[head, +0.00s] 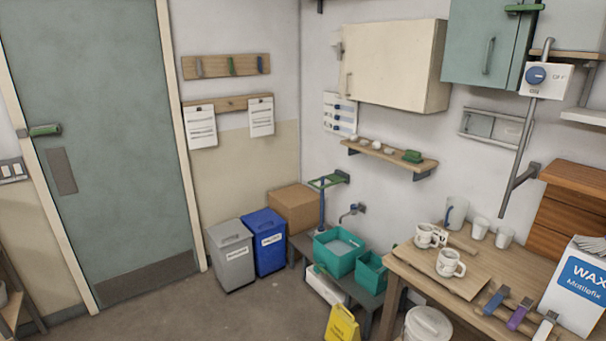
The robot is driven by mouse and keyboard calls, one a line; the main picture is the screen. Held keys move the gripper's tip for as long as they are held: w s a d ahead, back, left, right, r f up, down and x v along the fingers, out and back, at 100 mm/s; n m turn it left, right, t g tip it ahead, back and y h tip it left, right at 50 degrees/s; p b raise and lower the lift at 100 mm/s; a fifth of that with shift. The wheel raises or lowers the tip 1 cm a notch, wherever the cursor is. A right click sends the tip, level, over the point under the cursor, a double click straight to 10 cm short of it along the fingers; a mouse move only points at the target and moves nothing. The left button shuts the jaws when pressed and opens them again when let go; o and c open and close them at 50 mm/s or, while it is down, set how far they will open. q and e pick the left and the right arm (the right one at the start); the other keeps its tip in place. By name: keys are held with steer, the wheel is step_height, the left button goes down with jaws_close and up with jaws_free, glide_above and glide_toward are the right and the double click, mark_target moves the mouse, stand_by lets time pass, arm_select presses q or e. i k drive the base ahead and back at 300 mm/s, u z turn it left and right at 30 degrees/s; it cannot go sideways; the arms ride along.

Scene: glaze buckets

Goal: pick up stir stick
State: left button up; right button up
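Neither of my grippers is in view. I cannot tell for certain which thing is the stir stick. A long thin blue stick (322,208) stands upright by a green wall bracket (329,181), above the low bench in the corner. A short flat wooden piece (462,243) lies on the wooden table (408,262) near two white mugs (449,264). Several coloured-handled tools (518,314) lie at the table's front right.
Teal tubs (338,262) sit on a low bench. Grey and blue bins (231,265) and a cardboard box (294,207) stand left of it. A yellow sign (342,325) and a white bucket (428,324) stand on the floor. The floor before the door (109,150) is clear.

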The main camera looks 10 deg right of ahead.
mark_target(458, 244)
steer(key=u, duration=0.4)
steer(key=i, duration=3.75)
steer(key=z, duration=1.45)
steer(key=i, duration=1.15)
steer(key=z, duration=0.9)
steer(key=i, duration=0.25)
steer(key=z, duration=0.2)
